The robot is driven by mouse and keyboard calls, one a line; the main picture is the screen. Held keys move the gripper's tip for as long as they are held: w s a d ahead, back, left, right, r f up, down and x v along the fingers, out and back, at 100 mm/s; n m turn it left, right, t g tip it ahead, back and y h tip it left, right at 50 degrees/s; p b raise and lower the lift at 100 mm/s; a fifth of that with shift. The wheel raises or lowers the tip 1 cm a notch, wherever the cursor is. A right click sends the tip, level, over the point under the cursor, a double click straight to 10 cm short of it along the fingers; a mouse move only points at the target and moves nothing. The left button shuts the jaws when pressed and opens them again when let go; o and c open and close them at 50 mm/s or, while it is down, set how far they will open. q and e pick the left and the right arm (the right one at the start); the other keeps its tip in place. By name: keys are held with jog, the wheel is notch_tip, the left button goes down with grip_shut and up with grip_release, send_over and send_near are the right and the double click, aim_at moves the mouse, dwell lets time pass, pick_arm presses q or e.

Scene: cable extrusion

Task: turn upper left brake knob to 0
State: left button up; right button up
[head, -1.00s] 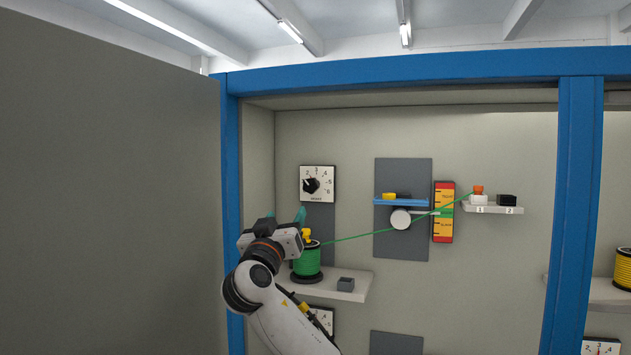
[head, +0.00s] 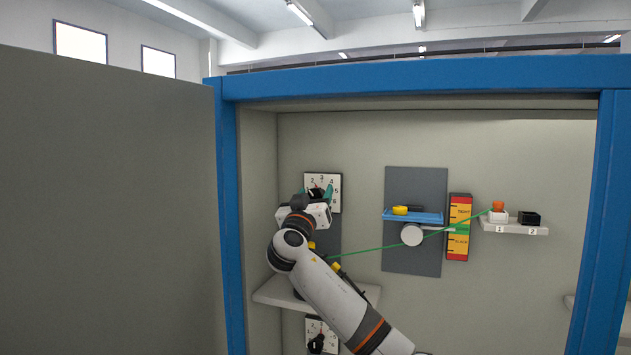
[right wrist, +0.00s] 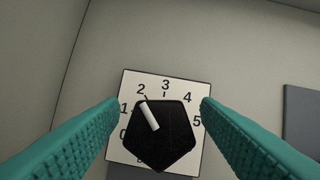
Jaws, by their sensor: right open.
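The upper left brake dial (head: 335,180) is a white square plate on the cabinet's back wall. In the right wrist view the dial plate (right wrist: 180,85) shows numbers from 0 to 5, and its lower part is hidden. The black knob (right wrist: 165,145) has a white pointer aimed up and left, close to the 2. My right gripper (head: 317,192) is at the dial. Its teal fingers (right wrist: 161,103) are open, one on each side of the knob, with visible gaps to it. My left gripper is not in view.
A shelf (head: 268,293) lies below the dial, and a second dial (head: 321,337) sits under it. A green cable (head: 375,248) runs right past a white roller (head: 411,235) to a small shelf (head: 515,228). A blue post (head: 227,200) and grey panel (head: 110,210) stand left.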

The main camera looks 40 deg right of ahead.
jog(key=shift+w+d+r, duration=0.25)
jog(key=shift+d+r, duration=0.1)
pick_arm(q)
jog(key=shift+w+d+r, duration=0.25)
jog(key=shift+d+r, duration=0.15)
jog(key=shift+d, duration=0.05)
pick_arm(e)
jog(key=shift+d+f, duration=0.1)
jog(key=c, duration=0.9)
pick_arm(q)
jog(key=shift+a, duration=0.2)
